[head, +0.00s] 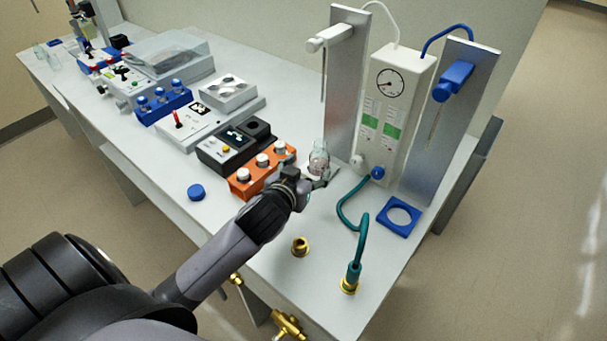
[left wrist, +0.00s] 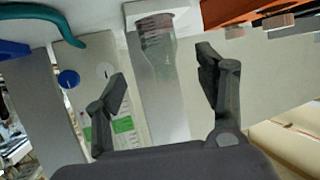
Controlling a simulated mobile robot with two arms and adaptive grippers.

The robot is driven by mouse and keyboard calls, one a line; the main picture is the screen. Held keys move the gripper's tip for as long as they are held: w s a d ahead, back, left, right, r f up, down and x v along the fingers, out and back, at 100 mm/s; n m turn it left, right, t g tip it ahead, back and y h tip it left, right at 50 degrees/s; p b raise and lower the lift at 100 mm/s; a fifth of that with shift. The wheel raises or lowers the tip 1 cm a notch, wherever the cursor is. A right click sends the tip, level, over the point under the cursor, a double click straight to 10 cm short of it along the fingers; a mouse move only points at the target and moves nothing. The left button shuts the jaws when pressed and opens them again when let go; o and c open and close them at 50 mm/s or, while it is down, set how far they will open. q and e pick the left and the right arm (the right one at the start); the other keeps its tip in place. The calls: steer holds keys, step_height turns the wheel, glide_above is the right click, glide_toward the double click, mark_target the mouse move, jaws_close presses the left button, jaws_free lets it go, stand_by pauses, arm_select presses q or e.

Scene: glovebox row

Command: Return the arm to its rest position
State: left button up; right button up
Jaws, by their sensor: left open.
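My left arm comes in from the lower left in the head view. Its gripper (head: 312,184) is over the table, close in front of a small clear bottle (head: 319,158) with a pinkish tint. In the left wrist view the gripper (left wrist: 162,72) is open, with its two fingers apart and nothing clasped. The bottle (left wrist: 156,38) shows upside down there, beyond the fingertips and in line with the gap between them. It stands on a small white plate (head: 330,176). My right gripper is not in view.
An orange rack (head: 241,188) with white-capped vials stands just left of the gripper. Behind the bottle are a white gauge unit (head: 392,110) and metal uprights. A teal hose (head: 361,240), brass fittings (head: 300,246) and a blue square ring (head: 414,228) occupy the near right. A blue cap (head: 196,192) lies left.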

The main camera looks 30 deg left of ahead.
arm_select(q)
steer(key=shift+v, duration=1)
